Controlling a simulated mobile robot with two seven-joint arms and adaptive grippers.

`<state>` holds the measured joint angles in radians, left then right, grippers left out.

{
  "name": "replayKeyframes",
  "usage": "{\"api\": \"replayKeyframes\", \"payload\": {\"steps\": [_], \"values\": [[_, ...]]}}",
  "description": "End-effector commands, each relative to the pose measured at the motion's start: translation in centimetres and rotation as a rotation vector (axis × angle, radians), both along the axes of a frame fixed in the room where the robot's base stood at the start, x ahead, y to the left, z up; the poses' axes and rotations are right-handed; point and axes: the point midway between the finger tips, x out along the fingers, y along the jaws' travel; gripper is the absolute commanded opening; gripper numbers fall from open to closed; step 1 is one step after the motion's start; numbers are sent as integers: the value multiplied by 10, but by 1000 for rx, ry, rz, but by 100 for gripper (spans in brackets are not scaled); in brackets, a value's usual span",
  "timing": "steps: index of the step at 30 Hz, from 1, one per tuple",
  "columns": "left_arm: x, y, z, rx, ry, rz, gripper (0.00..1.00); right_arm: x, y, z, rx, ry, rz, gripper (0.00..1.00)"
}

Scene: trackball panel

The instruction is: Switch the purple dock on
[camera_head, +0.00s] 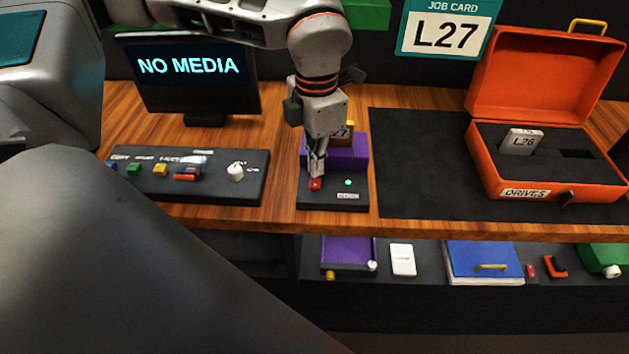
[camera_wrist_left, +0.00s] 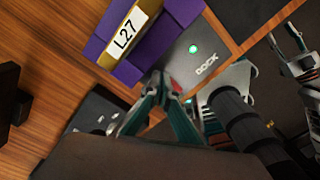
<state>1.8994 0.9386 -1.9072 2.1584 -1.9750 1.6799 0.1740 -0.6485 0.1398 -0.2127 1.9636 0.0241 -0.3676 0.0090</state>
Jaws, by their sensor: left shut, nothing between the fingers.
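The purple dock (camera_head: 350,155) stands on the wooden counter with a drive labelled L27 (camera_head: 341,132) seated in it; both also show in the left wrist view, the dock (camera_wrist_left: 182,12) and the drive (camera_wrist_left: 124,32). Its dark base carries a red switch (camera_head: 315,184) and a lit green light (camera_head: 348,182). My left gripper (camera_head: 316,172) is shut and empty, its tips right at the red switch; I cannot tell whether they touch. In the left wrist view its fingers partly cover the switch (camera_wrist_left: 177,87). Grey gripper-like parts of mine (camera_wrist_left: 285,40) show at the right there, their opening unclear.
A monitor (camera_head: 190,70) reads NO MEDIA. A button panel (camera_head: 210,185) with a white knob lies left of the dock. A lower shelf holds other items.

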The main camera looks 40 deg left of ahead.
Motion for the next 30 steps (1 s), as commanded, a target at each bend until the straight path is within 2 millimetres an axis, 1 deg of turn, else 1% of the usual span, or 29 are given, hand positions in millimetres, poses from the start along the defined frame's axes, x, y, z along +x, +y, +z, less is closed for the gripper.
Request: {"api": "replayKeyframes", "payload": {"steps": [5, 15, 30], "values": [[0, 0, 5, 0, -1, 0, 0, 1, 0, 4, 0, -2, -1, 40], [0, 0, 29, -1, -2, 0, 0, 4, 0, 24, 0, -12, 0, 40], [0, 0, 65, 0, -1, 1, 0, 7, 0, 49, 0, -18, 0, 40]]}}
